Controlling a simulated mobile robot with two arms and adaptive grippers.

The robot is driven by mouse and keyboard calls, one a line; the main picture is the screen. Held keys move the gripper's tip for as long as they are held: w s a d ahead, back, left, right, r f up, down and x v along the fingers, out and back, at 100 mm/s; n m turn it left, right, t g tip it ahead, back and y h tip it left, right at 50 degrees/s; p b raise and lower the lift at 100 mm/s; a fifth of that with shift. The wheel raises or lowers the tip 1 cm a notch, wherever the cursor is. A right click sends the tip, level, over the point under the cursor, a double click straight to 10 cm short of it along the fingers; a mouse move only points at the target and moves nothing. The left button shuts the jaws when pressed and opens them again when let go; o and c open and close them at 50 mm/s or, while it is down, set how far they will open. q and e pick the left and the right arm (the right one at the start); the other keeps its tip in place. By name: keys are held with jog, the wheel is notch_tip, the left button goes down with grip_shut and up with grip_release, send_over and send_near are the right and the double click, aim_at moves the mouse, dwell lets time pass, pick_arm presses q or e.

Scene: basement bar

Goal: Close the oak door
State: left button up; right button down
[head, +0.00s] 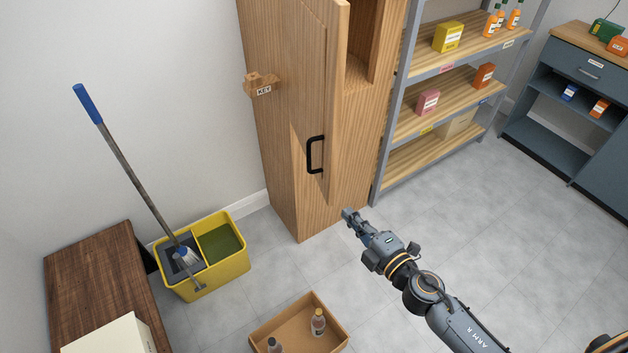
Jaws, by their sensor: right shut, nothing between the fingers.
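The oak door (311,100) stands open on the tall oak cabinet (268,140), swung out toward me, and the cabinet's inside shows to the right of it. A black handle (315,154) is on the door's face, near its lower part. My right gripper (347,213) is shut and empty. In the picture it is below and to the right of the handle, in front of the cabinet's lower part; I see no contact with the door. My left gripper is not in view.
A metal shelf rack (447,75) stands right of the cabinet, a blue-grey counter (550,145) farther right. A yellow mop bucket (221,273), a dark wooden table (90,275) and a cardboard box (278,325) with bottles are at lower left. The floor at right is clear.

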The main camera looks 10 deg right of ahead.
aim_at(331, 175)
jog(key=a+r+n+y, duration=0.2)
jog(key=a+r+n, duration=0.1)
jog(key=r, duration=0.3)
jog(key=p+x, duration=0.2)
jog(key=x, duration=0.7)
jog(key=d, duration=0.3)
jog(key=shift+w+d+f+b, duration=0.15)
jog(key=shift+w+d+b, duration=0.15)
jog(key=shift+w+d, duration=0.1)
jog(key=shift+w+a, duration=0.1)
